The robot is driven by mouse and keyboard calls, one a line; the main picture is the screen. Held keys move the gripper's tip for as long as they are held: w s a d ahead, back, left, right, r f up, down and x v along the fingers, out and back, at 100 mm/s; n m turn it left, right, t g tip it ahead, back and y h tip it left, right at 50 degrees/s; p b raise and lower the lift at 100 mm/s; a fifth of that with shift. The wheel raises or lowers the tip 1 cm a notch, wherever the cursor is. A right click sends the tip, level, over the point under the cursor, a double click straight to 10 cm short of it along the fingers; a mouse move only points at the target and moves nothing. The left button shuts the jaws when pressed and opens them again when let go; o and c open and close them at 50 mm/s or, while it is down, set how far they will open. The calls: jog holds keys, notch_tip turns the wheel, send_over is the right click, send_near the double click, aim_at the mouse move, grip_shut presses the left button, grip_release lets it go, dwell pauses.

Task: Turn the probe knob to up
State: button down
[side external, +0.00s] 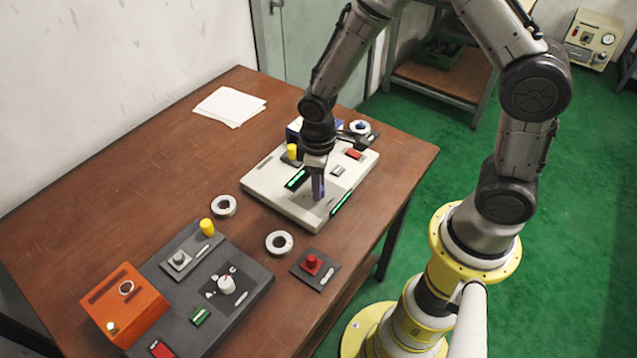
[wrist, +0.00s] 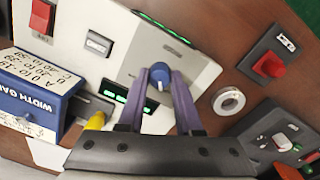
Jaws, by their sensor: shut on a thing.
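In the wrist view, a round blue knob (wrist: 159,72) with a white pointer mark sits on a pale panel (wrist: 195,75). The mark points toward the bottom of that picture. My gripper (wrist: 160,78) is shut on this knob, with one purple finger on each side of it. In the side view, my gripper (side external: 318,196) reaches straight down onto the white console (side external: 265,187), and its fingers hide the knob. The knob's label cannot be read, so I cannot tell whether it is the probe knob.
Green displays (side external: 341,203), a red switch (side external: 354,154) and a yellow knob (side external: 292,151) are close by on or beside the console. White rings (side external: 279,243), a red-button plate (side external: 311,264), a dark panel (side external: 250,295) and an orange box (side external: 115,315) lie in front.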

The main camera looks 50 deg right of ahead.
jog(key=shift+n, duration=1)
jog(key=c, duration=0.6)
grip_release()
jog(key=shift+r, duration=0.1)
jog(key=r, duration=1.3)
jog(key=shift+s+a+r, duration=0.15)
jog(key=shift+a+r, duration=0.05)
jog(key=shift+r, duration=0.15)
